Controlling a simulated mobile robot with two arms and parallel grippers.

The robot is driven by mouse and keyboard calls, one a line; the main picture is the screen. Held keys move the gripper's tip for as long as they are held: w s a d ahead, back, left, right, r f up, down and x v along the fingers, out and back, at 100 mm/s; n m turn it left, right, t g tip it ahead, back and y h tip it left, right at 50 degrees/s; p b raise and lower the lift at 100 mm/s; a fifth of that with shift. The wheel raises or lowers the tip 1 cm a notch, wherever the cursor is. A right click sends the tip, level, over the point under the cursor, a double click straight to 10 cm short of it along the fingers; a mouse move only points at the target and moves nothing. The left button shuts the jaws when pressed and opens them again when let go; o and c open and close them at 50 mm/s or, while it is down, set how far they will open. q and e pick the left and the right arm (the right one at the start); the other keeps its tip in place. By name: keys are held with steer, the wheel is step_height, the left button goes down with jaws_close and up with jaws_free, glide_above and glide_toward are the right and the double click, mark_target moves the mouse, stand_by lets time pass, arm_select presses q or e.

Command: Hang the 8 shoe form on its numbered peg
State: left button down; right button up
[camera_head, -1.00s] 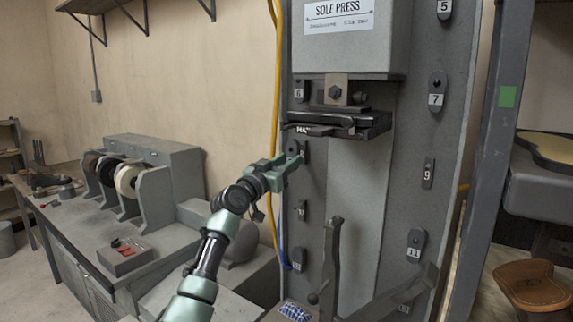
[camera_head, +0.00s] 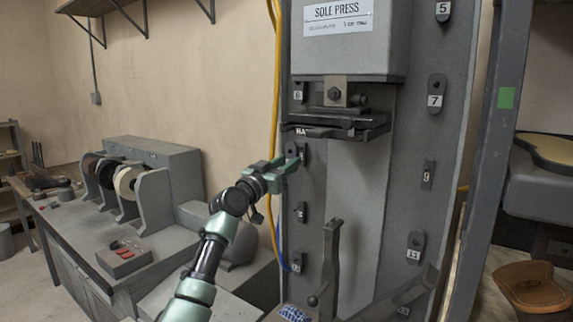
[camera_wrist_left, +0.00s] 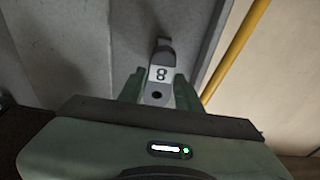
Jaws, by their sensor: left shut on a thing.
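The 8 shoe form (camera_wrist_left: 159,74) is a small grey plate with a dark hole and a white label, seen in the left wrist view. It sits between the two fingers of my left gripper (camera_wrist_left: 157,92), which is shut on it. In the head view, my left gripper (camera_head: 290,164) is at the left part of the grey press board, below the 6 label and above the lower left pegs. The form is mostly hidden there by the fingers. The numbered peg is not clearly visible, and I cannot tell whether the form is on it. My right gripper is out of view.
The grey press board (camera_head: 390,180) carries the 7 form (camera_head: 436,92), the 9 peg (camera_head: 427,175) and the 11 form (camera_head: 415,246). The press jaw (camera_head: 335,125) juts out just above right of my gripper. A yellow hose (camera_head: 275,100) runs along the board's left edge.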

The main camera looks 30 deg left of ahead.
arm_select(q)
steer(key=shift+b+x, duration=1.7)
steer(key=shift+x, duration=0.05)
stand_by(0.9)
steer(key=shift+f, duration=0.2)
steer(key=c, duration=0.9)
jaws_free()
steer(key=shift+f, duration=0.2)
steer(key=d+b+v, duration=0.1)
steer(key=b+v, duration=0.1)
steer(key=v, duration=0.5)
steer(key=shift+s+a, duration=0.45)
steer(key=shift+a, duration=0.05)
